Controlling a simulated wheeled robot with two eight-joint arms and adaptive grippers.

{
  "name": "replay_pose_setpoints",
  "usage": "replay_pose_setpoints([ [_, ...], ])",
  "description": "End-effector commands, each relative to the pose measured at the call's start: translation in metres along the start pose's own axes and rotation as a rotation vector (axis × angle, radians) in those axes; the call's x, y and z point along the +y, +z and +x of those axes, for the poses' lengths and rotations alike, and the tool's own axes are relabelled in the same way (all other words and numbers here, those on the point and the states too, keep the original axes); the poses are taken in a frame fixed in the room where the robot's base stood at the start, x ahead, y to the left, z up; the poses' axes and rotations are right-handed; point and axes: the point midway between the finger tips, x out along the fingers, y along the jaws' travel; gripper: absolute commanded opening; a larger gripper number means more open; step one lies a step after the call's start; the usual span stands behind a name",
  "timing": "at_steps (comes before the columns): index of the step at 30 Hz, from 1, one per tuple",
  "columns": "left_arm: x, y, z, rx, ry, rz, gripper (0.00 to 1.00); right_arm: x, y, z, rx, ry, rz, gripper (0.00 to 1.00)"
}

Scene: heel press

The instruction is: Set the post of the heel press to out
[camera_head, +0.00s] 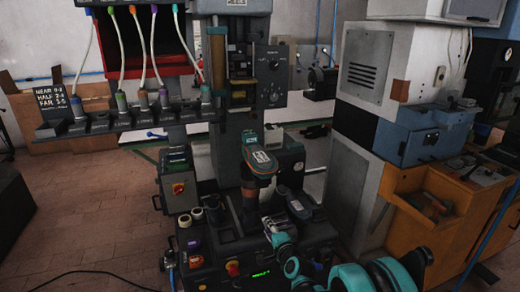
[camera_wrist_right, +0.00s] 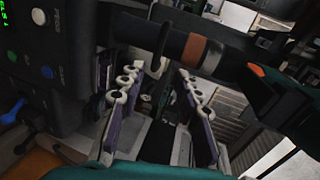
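The heel press (camera_head: 232,120) stands in the middle of the head view, a tall dark machine with a wide base. A teal and orange shoe-like piece (camera_head: 262,160) sits at its front, above the base. In the right wrist view a dark round bar with an orange-brown band (camera_wrist_right: 192,50) runs across the top, with a thin curved dark handle (camera_wrist_right: 158,48) beside it. I cannot tell for sure which part is the post. My right gripper (camera_head: 279,232) is low at the front of the press. Its purple-padded fingers (camera_wrist_right: 162,103) are apart, with nothing clearly held. My left gripper is out of view.
A control panel with coloured buttons (camera_wrist_right: 40,55) is close on the left in the wrist view. A rack with coloured plugs and hoses (camera_head: 140,112) stands left of the press. A grey cabinet (camera_head: 365,150) and orange bench (camera_head: 440,200) stand right. Floor at left is mostly clear.

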Motion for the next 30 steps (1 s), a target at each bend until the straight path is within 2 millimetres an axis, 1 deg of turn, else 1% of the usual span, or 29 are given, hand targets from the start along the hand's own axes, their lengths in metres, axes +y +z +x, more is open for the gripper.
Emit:
replay_pose_setpoints([
  [1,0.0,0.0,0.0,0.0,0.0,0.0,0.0,-0.009,-0.001,-0.011,-0.003,0.017,-0.038,0.33],
  [2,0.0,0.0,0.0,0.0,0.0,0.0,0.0,-0.013,-0.002,-0.018,-0.007,0.032,-0.072,0.33],
  [5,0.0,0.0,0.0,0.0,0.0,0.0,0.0,-0.029,-0.002,-0.051,-0.026,0.095,-0.208,0.33],
  [6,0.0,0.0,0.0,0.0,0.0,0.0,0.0,-0.034,-0.002,-0.066,-0.035,0.124,-0.269,0.33],
  [7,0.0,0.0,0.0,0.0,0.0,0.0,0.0,-0.037,-0.003,-0.078,-0.042,0.145,-0.314,0.33],
  [11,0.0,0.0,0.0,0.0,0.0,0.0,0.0,-0.042,-0.004,-0.133,-0.077,0.242,-0.505,0.33],
  [12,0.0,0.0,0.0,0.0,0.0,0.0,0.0,-0.041,-0.004,-0.151,-0.09,0.273,-0.563,0.33],
  [14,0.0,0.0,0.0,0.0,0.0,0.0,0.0,-0.038,-0.004,-0.178,-0.111,0.32,-0.647,0.33],
  [15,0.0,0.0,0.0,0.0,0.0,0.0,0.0,-0.035,-0.004,-0.197,-0.125,0.352,-0.702,0.33],
  [17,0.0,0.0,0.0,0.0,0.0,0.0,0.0,-0.028,-0.004,-0.225,-0.148,0.401,-0.785,0.33],
  [18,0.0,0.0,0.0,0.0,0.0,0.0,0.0,-0.022,-0.004,-0.244,-0.165,0.433,-0.837,0.33],
  [19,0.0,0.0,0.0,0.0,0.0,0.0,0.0,-0.017,-0.004,-0.258,-0.178,0.457,-0.877,0.33],
  [20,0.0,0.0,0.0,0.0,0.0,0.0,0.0,-0.012,-0.005,-0.273,-0.192,0.483,-0.916,0.33],
  [21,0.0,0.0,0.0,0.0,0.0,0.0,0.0,-0.004,-0.005,-0.291,-0.21,0.517,-0.966,0.33],
  [23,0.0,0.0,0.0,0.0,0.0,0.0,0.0,0.008,-0.005,-0.318,-0.238,0.564,-1.035,0.33],
  [24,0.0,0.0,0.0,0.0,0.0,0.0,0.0,0.017,-0.006,-0.334,-0.257,0.595,-1.077,0.33],
  [27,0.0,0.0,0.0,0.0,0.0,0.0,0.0,0.036,-0.006,-0.367,-0.299,0.659,-1.163,0.33],
  [30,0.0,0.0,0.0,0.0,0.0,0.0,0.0,0.049,-0.007,-0.389,-0.33,0.703,-1.218,0.33],
])
